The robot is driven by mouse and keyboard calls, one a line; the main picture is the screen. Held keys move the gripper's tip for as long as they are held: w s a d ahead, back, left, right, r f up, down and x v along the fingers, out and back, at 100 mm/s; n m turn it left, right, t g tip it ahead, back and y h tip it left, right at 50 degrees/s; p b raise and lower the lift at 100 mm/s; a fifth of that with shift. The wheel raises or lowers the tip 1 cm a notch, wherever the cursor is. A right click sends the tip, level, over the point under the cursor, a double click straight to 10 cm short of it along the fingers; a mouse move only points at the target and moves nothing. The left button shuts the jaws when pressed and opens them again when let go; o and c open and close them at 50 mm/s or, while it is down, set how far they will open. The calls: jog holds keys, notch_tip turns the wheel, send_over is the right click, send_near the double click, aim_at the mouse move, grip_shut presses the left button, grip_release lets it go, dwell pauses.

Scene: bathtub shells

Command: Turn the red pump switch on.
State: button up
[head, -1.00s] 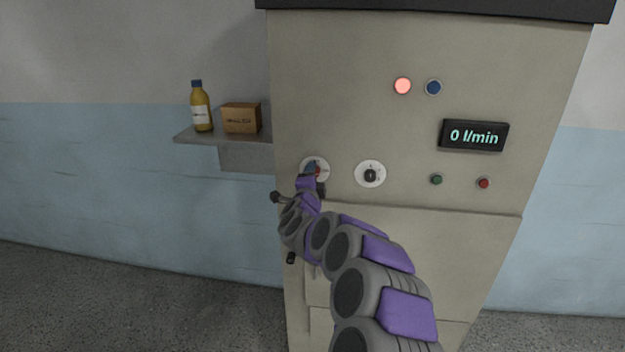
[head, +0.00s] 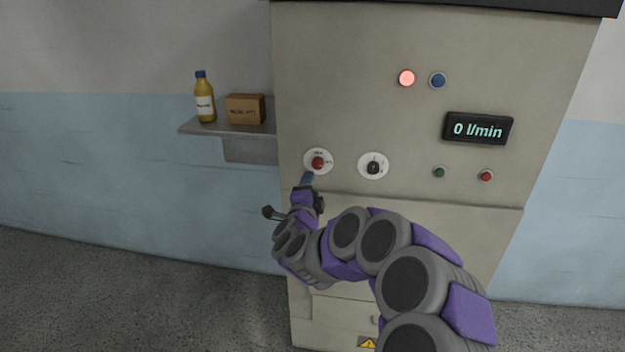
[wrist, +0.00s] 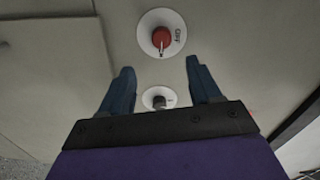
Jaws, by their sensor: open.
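The red pump switch (head: 318,162) is a red knob on a round white dial plate, at the left of the grey cabinet's front. In the wrist view the red knob (wrist: 161,38) shows above and beyond my fingertips, with a pale pointer mark and small lettering on its plate. My gripper (head: 308,178) is just below the red switch in the head view. In the wrist view my gripper (wrist: 157,68) has its two blue fingers spread apart with nothing between them. The red knob is apart from the fingers.
A black knob (head: 373,168) on a white plate sits right of the red switch. Higher up are a lit red lamp (head: 406,78), a blue button (head: 438,80) and a display (head: 478,129) reading 0 l/min. A shelf (head: 250,146) holds a bottle (head: 204,100) and a box (head: 245,109).

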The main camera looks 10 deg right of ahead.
jog(key=p+v, duration=0.1)
jog(key=v, duration=0.6)
jog(key=shift+a+r, duration=0.1)
